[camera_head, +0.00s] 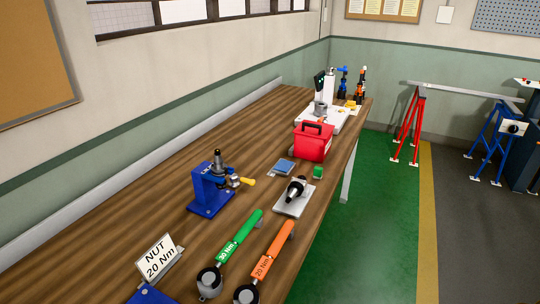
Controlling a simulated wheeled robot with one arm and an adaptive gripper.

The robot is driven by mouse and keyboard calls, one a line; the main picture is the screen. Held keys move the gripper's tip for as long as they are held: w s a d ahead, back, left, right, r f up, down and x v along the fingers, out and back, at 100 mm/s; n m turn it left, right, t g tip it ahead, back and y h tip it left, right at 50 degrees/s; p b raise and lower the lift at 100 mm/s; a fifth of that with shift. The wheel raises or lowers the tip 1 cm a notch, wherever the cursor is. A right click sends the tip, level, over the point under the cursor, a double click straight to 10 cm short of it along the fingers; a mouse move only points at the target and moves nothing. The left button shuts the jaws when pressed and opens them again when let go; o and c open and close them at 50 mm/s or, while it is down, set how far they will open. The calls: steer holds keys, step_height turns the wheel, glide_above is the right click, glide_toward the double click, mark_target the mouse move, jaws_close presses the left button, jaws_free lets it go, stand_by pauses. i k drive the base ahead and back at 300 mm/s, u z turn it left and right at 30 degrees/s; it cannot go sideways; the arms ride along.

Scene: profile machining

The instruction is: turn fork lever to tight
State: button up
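A blue fixture (206,191) stands on the workbench, left of its middle, with a dark upright tool piece (217,158) at its top. A short lever with a yellow handle (247,181) sticks out from its right side. It looks like the fork lever, but no label on it is readable and I cannot tell its tight or loose position. My gripper is not in view.
On the wooden workbench (122,205) lie a green torque wrench (238,237) and an orange one (273,250). A "NUT 20 Nm" sign (157,259) stands at front left. A grey plate with a black tool (296,190) and a red box (313,143) stand right of the fixture.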

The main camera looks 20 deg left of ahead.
mark_target(234, 183)
steer(key=i, duration=0.6)
steer(key=u, duration=2.85)
steer(key=i, duration=0.5)
steer(key=z, duration=0.05)
